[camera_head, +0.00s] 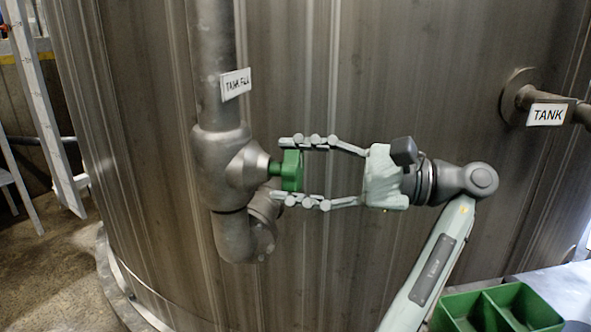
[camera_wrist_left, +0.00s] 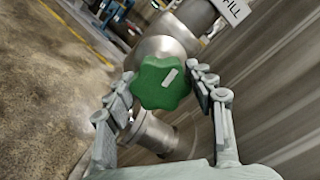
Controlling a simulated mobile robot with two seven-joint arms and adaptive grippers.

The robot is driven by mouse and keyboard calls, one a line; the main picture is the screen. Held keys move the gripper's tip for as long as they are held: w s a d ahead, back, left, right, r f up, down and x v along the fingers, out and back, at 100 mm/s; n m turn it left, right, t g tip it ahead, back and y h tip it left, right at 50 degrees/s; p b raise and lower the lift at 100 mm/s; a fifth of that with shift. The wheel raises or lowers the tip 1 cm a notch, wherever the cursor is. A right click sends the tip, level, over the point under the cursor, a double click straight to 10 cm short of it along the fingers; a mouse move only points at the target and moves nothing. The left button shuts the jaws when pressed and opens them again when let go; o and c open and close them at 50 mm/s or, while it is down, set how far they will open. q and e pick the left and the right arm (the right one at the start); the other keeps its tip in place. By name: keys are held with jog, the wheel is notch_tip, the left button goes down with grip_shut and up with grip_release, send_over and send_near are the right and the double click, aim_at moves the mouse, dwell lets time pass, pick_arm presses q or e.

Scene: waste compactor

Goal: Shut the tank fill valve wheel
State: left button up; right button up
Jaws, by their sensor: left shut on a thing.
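The green tank fill valve wheel (camera_head: 291,170) sits on the end of a grey valve body (camera_head: 240,172) on the vertical pipe, below a "TANK FILL" label (camera_head: 236,84). My left gripper (camera_head: 292,171) reaches it from the right, with one finger above the wheel and one below. In the left wrist view the lobed wheel (camera_wrist_left: 161,83), with a pale mark on its face, lies between the two fingertips (camera_wrist_left: 163,82). The gripper is shut on the wheel. My right gripper is not in view.
A large ribbed metal tank (camera_head: 130,110) stands close behind the pipe. A second pipe with a "TANK" label (camera_head: 547,114) juts out at the upper right. A green compartment tray (camera_head: 497,307) lies at the lower right. A white ladder (camera_head: 42,110) stands at the left.

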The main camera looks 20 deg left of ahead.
pick_arm(q)
jog(key=shift+m, duration=0.7)
jog(key=o, duration=1.2)
jog(key=shift+r, duration=5.05)
jog(key=shift+s+f, duration=0.1)
